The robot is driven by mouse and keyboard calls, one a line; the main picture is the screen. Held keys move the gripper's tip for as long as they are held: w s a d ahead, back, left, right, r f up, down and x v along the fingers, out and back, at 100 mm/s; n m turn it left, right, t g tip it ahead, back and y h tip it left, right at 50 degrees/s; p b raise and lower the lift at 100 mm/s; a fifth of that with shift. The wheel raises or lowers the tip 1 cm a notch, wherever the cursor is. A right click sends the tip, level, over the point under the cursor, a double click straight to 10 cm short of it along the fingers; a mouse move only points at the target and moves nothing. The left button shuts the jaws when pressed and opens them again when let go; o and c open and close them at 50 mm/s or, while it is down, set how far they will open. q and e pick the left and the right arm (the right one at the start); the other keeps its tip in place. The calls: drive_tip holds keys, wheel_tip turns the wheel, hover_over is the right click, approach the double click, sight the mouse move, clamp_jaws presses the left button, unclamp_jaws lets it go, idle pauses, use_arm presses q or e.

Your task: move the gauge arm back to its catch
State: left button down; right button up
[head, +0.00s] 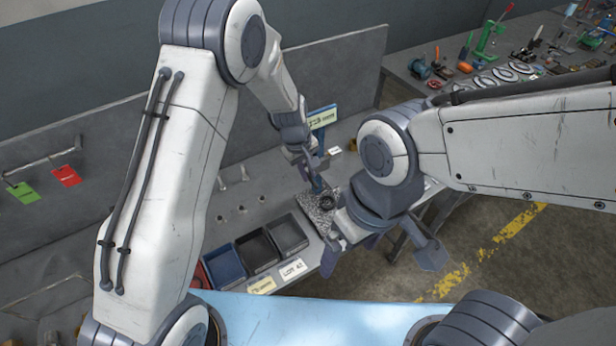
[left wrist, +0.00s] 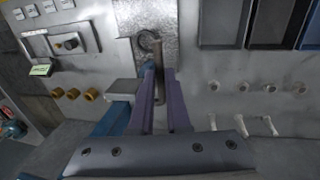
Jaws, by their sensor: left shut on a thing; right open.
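The gauge stands on a speckled stone plate (head: 312,208) on the bench, with a dark ring (head: 327,203) on it. The plate also shows in the left wrist view (left wrist: 175,25). My left gripper (head: 316,172) is above the plate. In the left wrist view its purple fingers (left wrist: 161,78) are shut on the gauge arm (left wrist: 158,55), a thin grey bar reaching over the plate. A blue part (left wrist: 116,116) of the gauge shows beside the fingers. I cannot make out the catch. My right gripper (head: 390,252) is open and empty, in front of the bench edge.
Blue and dark bins (head: 257,250) stand left of the plate, with small pegs behind them. A sign (head: 322,117) stands behind my left gripper. Brass knobs (left wrist: 90,94) line the bench. A tool-covered table (head: 490,75) is at the back right; floor is open below it.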

use_arm(q)
wheel_tip(320, 180, up, 5)
drive_tip(key=shift+r+p, duration=0.15)
drive_tip(key=shift+p, duration=0.95)
drive_tip(key=shift+w+r, duration=0.1)
drive_tip(key=shift+w, duration=0.05)
use_arm(e)
wheel_tip(320, 180, up, 3)
drive_tip(key=shift+w+r, duration=0.1)
drive_tip(key=shift+r, duration=0.05)
use_arm(q)
drive_tip(key=c, duration=0.9)
unclamp_jaws()
